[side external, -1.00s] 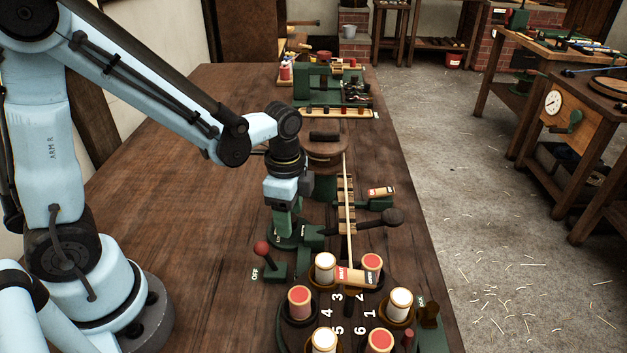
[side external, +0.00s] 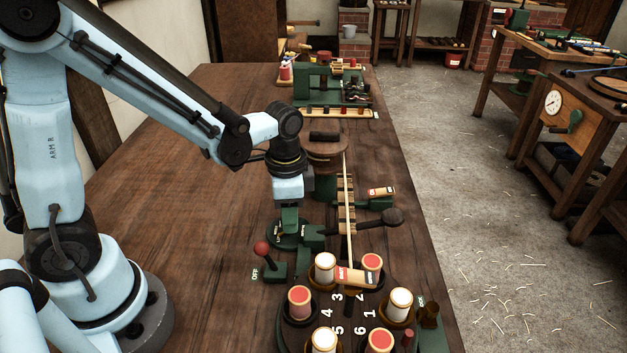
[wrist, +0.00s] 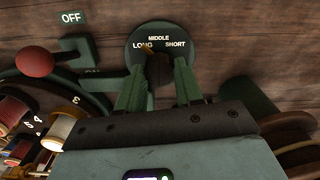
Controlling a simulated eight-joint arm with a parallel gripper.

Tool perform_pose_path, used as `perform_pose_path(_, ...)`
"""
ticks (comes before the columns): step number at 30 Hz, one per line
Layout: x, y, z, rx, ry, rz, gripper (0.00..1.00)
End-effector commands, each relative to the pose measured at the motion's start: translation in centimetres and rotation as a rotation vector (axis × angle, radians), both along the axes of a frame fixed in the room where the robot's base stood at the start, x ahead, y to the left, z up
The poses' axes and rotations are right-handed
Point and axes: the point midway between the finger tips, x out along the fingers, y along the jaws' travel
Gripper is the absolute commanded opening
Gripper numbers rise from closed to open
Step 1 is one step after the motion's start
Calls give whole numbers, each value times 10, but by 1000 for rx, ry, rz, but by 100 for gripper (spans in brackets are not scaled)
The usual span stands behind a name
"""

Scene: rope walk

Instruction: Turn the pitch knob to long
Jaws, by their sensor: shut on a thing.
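The pitch knob (wrist: 158,70) is dark and stands on a round green dial plate (wrist: 133,52) lettered LONG, MIDDLE and SHORT in the wrist view. A small light mark on the knob seems to face the LONG side, near the word LONG; its exact line is hard to tell. My gripper (wrist: 158,78) is shut on the knob, one green finger on each side, and partly hides it. In the side view my gripper (side external: 290,219) points down over the dial plate (side external: 278,236), and the knob is hidden by the fingers.
A red-balled lever (side external: 262,249) stands by an OFF label, close to the dial. A numbered disc with red and white bobbins (side external: 299,302) is nearer the camera. A black-knobbed handle (side external: 392,216) and rope (side external: 348,215) lie to the right. The bench's left side is clear.

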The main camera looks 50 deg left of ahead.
Motion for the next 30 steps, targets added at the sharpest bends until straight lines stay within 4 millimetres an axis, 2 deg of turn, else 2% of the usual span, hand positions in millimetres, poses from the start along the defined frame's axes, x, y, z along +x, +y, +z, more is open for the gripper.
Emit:
perform_pose_path(8, 0, 0, 0, 0, 0, 0, 5)
perform_pose_path(9, 0, 0, 0, 0, 0, 0, 42)
perform_pose_path(13, 0, 0, 0, 0, 0, 0, 61)
perform_pose_path(23, 0, 0, 2, 0, 0, -1, 61)
perform_pose_path(30, -1, 0, 23, 0, 0, -1, 61)
